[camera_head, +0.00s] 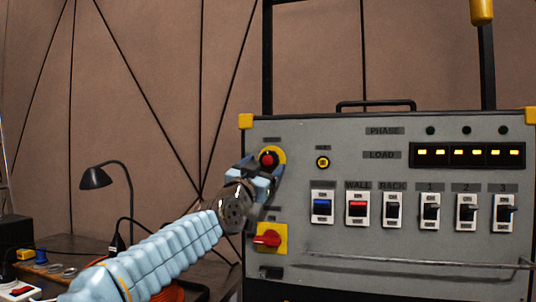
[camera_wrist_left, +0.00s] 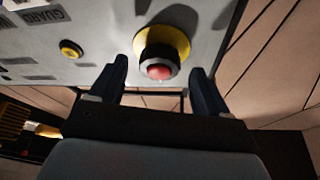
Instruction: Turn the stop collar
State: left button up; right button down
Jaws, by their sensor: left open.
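The stop button is a red knob (camera_head: 268,158) in a dark collar on a round yellow plate (camera_head: 279,154), at the upper left of the grey panel. In the left wrist view the red cap (camera_wrist_left: 159,72), the grey and black stop collar (camera_wrist_left: 160,54) and the yellow plate (camera_wrist_left: 176,39) show clearly. My left gripper (camera_head: 264,172) is open in front of it. In the left wrist view its two dark fingers (camera_wrist_left: 160,85) stand to either side of the collar, with a gap on both sides. My right gripper is not in view.
The panel (camera_head: 400,235) carries a red rotary switch (camera_head: 267,237) on a yellow plate below, a small yellow-ringed button (camera_head: 323,162), and a row of switches (camera_head: 405,210). A metal rail (camera_head: 400,260) crosses its lower front. A desk lamp (camera_head: 96,178) stands at left.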

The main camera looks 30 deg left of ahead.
aim_at(267, 164)
pick_arm(q)
jog(key=shift+p+x, duration=0.4)
jog(key=shift+x, duration=1.15)
jog(key=shift+c, duration=0.4)
